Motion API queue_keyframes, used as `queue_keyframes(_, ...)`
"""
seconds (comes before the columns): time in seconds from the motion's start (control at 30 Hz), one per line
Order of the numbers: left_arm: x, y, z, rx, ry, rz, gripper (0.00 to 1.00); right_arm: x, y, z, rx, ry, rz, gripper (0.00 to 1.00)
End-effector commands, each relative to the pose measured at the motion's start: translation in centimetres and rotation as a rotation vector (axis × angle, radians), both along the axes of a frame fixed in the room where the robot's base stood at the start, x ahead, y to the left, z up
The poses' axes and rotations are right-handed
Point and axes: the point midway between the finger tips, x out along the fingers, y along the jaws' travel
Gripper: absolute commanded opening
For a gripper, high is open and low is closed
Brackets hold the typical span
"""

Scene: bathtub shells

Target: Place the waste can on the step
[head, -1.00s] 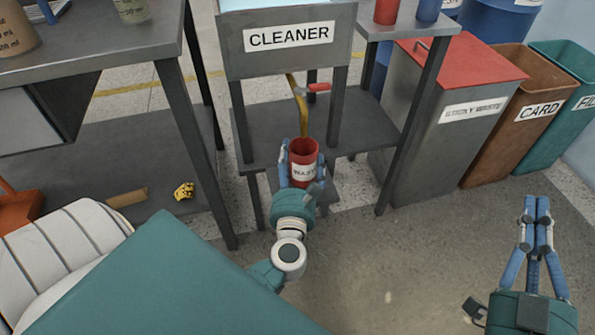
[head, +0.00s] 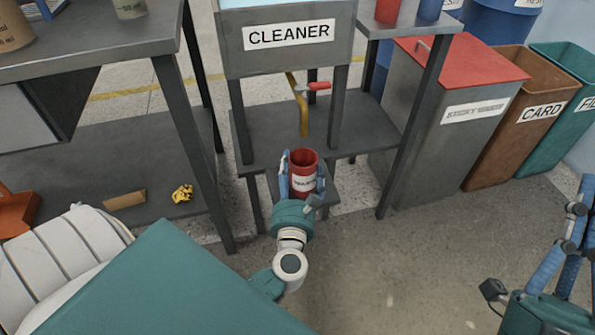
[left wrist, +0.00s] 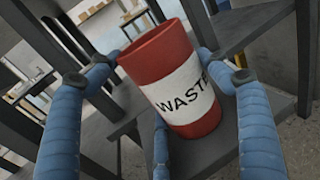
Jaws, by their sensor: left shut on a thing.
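The waste can (head: 304,170) is a small red open-topped can with a white WASTE label. My left gripper (head: 301,168) is shut on it, a finger on either side, below the CLEANER unit. In the left wrist view the can (left wrist: 165,58) leans in the picture between my blue fingers. The step (head: 331,194) is a small dark grey platform low in front of the unit. The can is over it; I cannot tell whether its base touches. My right gripper (head: 580,205) is partly cut off at the right edge, apart from everything; its opening is unclear.
The CLEANER unit (head: 289,60) has a yellow spout with a red handle above a grey shelf (head: 268,125). A table leg (head: 205,170) stands left; another stands right. Bins with red (head: 465,60), brown and green bodies or lids line the right. The front floor is clear.

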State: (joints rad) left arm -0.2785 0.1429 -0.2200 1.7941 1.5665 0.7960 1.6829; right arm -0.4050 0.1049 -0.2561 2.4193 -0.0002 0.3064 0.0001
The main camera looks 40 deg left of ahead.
Motion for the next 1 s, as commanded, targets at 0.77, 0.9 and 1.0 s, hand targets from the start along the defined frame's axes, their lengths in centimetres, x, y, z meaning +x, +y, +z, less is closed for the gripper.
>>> queue_keyframes(0.77,0.0,0.0,0.0,0.0,0.0,0.0,0.85,-0.3,0.0,0.5,0.007,-0.021,0.003,0.0)
queue_keyframes(0.9,-1.4,-0.9,0.0,-0.002,0.005,-0.001,0.85,1.0,0.2,-1.0,-0.017,0.066,-0.001,0.0)
queue_keyframes(1.0,-3.4,-2.1,0.0,-0.003,0.006,-0.001,0.85,1.8,0.3,-2.0,-0.033,0.121,-0.005,0.0)
